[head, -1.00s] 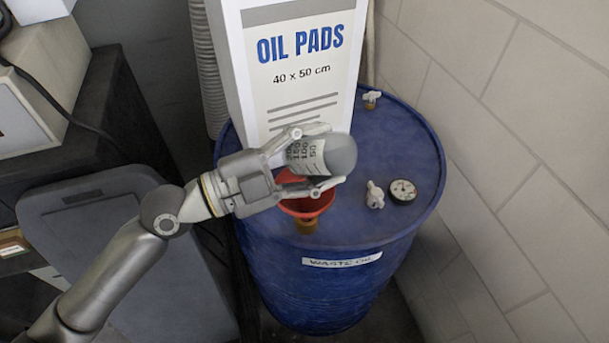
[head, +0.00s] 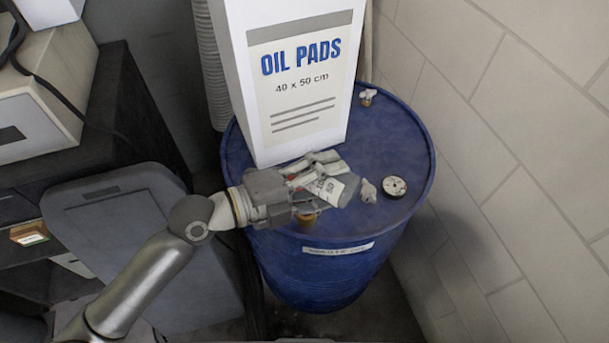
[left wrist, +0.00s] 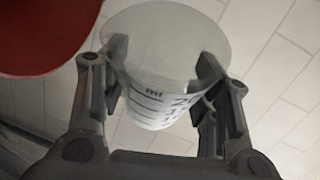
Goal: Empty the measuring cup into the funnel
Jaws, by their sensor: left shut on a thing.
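My left gripper (head: 318,180) is shut on the measuring cup (head: 336,190), a grey see-through cup with dark markings. The cup lies tilted over on its side above the drum top. In the left wrist view the cup (left wrist: 155,95) sits between both fingers, its wide round end at the top; I cannot tell whether liquid is inside. The red funnel (left wrist: 40,35) fills the top left corner there, apart from the cup in the picture. My right gripper is out of view.
The blue waste oil drum (head: 400,145) stands under the gripper. A white oil pads box (head: 310,130) stands upright on it, close behind the gripper. A pale valve (head: 367,190) and a round gauge (head: 394,186) are to the right. A tiled wall (head: 520,180) bounds the right side.

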